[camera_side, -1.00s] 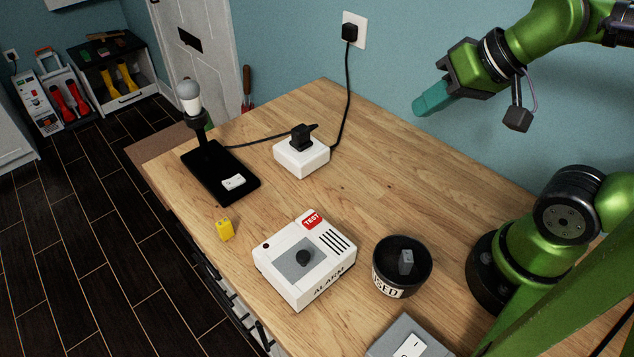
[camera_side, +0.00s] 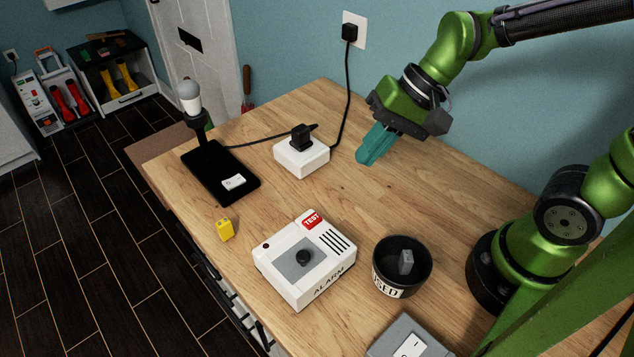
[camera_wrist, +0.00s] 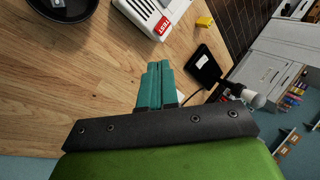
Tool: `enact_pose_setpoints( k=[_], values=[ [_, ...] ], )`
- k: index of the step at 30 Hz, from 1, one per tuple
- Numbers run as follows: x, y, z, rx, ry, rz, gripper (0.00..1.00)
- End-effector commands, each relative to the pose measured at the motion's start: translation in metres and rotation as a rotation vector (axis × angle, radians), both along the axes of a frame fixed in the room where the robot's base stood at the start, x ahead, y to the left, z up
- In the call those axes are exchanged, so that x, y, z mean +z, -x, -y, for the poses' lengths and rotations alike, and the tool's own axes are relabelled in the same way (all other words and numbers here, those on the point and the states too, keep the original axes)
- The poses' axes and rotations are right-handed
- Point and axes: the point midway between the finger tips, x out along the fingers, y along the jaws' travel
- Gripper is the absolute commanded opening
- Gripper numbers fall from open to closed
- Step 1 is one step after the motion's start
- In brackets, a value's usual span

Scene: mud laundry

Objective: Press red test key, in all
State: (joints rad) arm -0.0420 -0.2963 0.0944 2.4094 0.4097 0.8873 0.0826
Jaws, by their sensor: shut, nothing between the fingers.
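In the wrist view the red key (camera_wrist: 163,26) shows at the top, on the corner of the alarm box (camera_wrist: 146,10). My gripper (camera_side: 366,158) has teal fingers, shut and empty, in the air behind and to the right of the alarm box, clear of the key. The fingers also show in the wrist view (camera_wrist: 155,66).
A black USED bin (camera_side: 382,279) with a grey block inside stands right of the alarm box. A yellow block (camera_side: 226,230) lies left. A white socket box (camera_side: 301,160) with a plug and cable, and a lamp on a black base (camera_side: 205,172), stand behind. A grey switch box (camera_side: 385,345) is in front.

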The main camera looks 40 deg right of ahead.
Motion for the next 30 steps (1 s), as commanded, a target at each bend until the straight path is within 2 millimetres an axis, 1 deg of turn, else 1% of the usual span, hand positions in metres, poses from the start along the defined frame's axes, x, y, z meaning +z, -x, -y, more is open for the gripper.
enact_pose_setpoints(
  k=[1,3,6,9,14,23,26,30],
  values=[
    [-0.009,-0.005,-0.015,-0.039,-0.064,-0.067,0.0],
    [-0.015,-0.012,-0.035,-0.106,-0.155,-0.147,0.0],
    [-0.02,-0.022,-0.057,-0.203,-0.27,-0.241,0.0],
    [-0.017,-0.031,-0.071,-0.279,-0.353,-0.293,0.0],
    [-0.008,-0.038,-0.078,-0.345,-0.422,-0.315,0.0],
    [-0.008,-0.038,-0.077,-0.357,-0.427,-0.321,0.0],
    [-0.009,-0.038,-0.078,-0.357,-0.427,-0.322,0.0],
    [-0.018,-0.038,-0.078,-0.356,-0.427,-0.323,0.0]
  ],
)
